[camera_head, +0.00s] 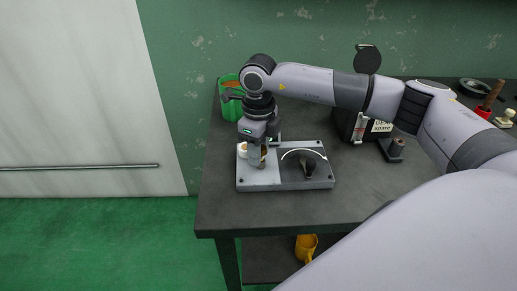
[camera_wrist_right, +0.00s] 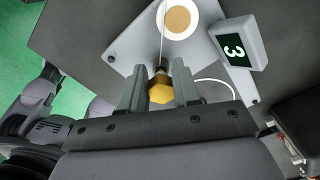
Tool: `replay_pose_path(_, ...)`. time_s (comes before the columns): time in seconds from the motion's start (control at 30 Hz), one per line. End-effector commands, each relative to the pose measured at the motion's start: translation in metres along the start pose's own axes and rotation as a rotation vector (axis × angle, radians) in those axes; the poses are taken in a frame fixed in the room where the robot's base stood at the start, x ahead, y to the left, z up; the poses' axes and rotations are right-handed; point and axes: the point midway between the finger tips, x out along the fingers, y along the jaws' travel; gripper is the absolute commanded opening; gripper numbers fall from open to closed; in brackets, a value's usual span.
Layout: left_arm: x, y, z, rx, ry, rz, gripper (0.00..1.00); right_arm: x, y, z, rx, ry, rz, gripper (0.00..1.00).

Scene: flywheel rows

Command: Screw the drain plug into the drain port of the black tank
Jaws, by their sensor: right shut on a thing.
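A brass hex-headed piece, which looks like the drain plug (camera_wrist_right: 160,92), sits between the fingers of my right gripper (camera_wrist_right: 160,95) in the right wrist view. That gripper (camera_head: 262,158) is shut on it and points down over the left part of a light grey plate (camera_head: 262,181) in the head view. A black box-like body (camera_head: 345,123), possibly the black tank, stands behind the plate to the right. My right arm partly covers it, and I cannot make out a drain port. My left gripper is not in view.
The plate carries a dark knob (camera_head: 307,171) and a white curved mark. A tag reading 3 (camera_wrist_right: 237,47) and a white round piece (camera_wrist_right: 180,18) are near the plug. A green container (camera_head: 229,105) stands at the back left. The dark table's (camera_head: 230,213) front left is clear.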

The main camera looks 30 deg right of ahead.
Motion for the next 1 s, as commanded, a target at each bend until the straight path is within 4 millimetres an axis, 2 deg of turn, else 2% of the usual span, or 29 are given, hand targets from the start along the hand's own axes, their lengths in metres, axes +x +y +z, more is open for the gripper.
replay_pose_path(1.0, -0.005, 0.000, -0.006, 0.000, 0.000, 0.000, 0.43, -0.013, 0.000, 0.000, 0.000, -0.002, 0.000, 0.00)
